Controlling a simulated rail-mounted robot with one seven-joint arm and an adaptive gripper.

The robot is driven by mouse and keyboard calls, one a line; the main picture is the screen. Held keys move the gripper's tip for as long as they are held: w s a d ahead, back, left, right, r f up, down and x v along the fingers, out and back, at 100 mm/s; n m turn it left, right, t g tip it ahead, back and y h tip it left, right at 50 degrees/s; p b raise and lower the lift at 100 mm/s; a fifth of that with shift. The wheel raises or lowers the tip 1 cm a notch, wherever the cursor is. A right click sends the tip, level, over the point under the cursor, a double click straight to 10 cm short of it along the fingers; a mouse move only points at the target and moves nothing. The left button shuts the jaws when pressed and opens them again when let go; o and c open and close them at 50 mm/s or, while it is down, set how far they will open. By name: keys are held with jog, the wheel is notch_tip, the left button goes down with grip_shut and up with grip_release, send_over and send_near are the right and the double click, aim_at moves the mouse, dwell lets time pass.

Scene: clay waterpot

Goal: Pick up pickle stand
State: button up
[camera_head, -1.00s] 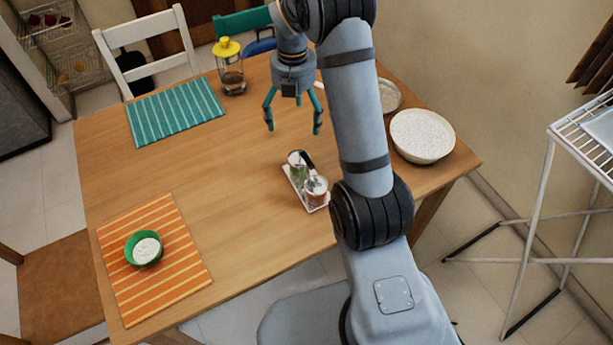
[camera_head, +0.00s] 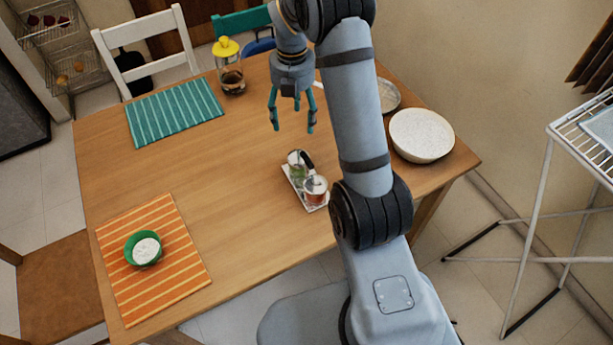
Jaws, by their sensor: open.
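The pickle stand (camera_head: 296,184) is a small white tray with a black handle and jars on it. It stands on the wooden table (camera_head: 230,170), just left of my arm's elbow. A jar with green contents (camera_head: 297,166) is at its far end and a jar with reddish contents (camera_head: 315,189) at its near end. My gripper (camera_head: 293,128) is open and empty, pointing down. In the picture it is above the stand, apart from it. Its height over the table is hard to tell.
A white bowl (camera_head: 421,135) and a metal dish (camera_head: 388,96) are right of my arm. A yellow-lidded jar (camera_head: 229,66) stands at the back. A teal mat (camera_head: 174,112) and an orange mat (camera_head: 152,285) with a green bowl (camera_head: 143,249) lie left. The middle of the table is clear.

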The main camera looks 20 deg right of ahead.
jog(key=c, duration=1.2)
